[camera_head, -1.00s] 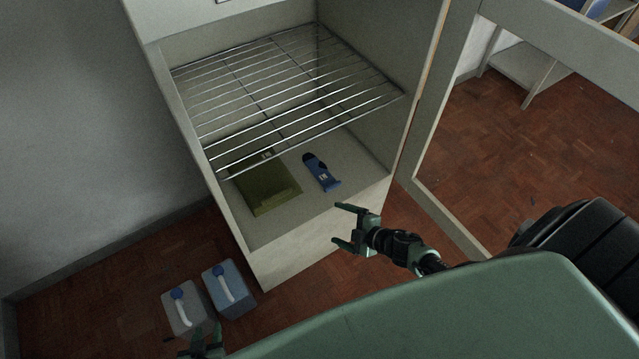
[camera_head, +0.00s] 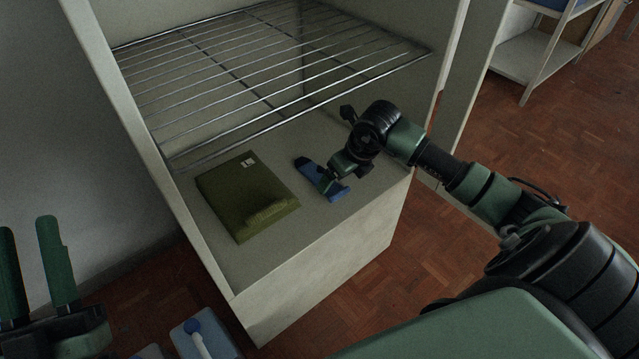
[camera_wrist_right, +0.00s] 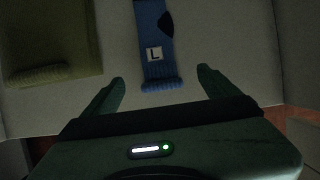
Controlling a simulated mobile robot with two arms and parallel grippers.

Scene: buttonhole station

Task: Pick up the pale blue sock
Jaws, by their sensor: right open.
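A blue sock (camera_head: 312,177) with a dark patch lies flat on the cabinet floor; in this dim light it looks mid-blue rather than pale. In the right wrist view the sock (camera_wrist_right: 154,30) shows a white "L" label, and its ribbed cuff is nearest me. My right gripper (camera_head: 336,178) is inside the cabinet at the sock, covering part of it. In the wrist view my right gripper (camera_wrist_right: 160,76) is open, with the cuff between its fingers in the picture; the height gap is unclear. My left gripper (camera_head: 27,224) is open and empty, at the far left outside the cabinet.
A folded olive-green knitted item (camera_head: 240,195) lies left of the sock. A wire rack (camera_head: 250,75) spans the cabinet above them. The cabinet's side wall (camera_head: 150,170) stands at left.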

